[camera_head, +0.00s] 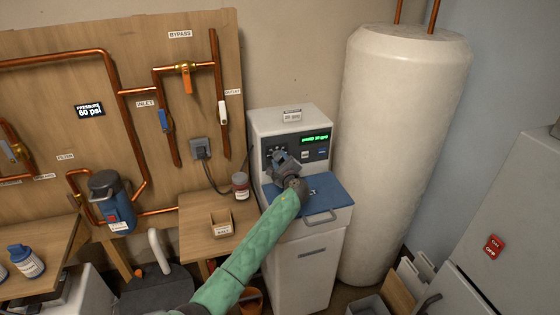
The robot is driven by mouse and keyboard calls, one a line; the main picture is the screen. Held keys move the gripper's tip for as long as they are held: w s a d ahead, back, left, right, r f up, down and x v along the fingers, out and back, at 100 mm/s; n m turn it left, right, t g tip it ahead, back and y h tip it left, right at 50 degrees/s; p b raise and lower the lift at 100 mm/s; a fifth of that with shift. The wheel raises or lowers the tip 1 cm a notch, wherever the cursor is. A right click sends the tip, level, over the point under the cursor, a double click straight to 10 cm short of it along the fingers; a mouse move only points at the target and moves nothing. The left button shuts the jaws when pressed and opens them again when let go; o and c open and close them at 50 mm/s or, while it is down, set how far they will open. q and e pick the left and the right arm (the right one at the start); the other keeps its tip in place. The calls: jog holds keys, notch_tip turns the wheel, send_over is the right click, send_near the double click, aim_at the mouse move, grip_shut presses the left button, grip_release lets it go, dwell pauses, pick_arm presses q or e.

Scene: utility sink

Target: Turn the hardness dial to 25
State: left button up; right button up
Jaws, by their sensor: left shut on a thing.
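The white water softener cabinet (313,262) stands in the middle of the view, with a dark control panel on its upper front. A small green display (316,139) is lit at the panel's right; its digits are too small to read surely. My left gripper (279,157), at the end of a green-sleeved arm, is at the panel's left part, where the hardness dial sits. It is shut on the dial, which is mostly hidden behind the gripper. Small marks of the dial's scale show just above and left of the gripper. My right gripper is not in view.
A blue lid (322,190) with a handle lies below the panel. A jar (240,185) and a small wooden box (221,223) stand on the wooden bench left of the cabinet. A tall white tank (395,150) stands close on the right. Copper pipes line the board at left.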

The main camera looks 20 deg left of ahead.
pick_arm(q)
jog(key=o, duration=1)
jog(key=shift+d+f, duration=0.1)
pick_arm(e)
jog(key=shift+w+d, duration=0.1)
pick_arm(q)
jog(key=shift+s+d, duration=0.15)
jog(key=shift+s, duration=0.1)
jog(key=shift+b+v, duration=1.55)
jog(key=shift+v, duration=2)
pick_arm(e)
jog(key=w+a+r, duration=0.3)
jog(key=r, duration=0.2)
pick_arm(q)
jog(key=shift+d, duration=0.1)
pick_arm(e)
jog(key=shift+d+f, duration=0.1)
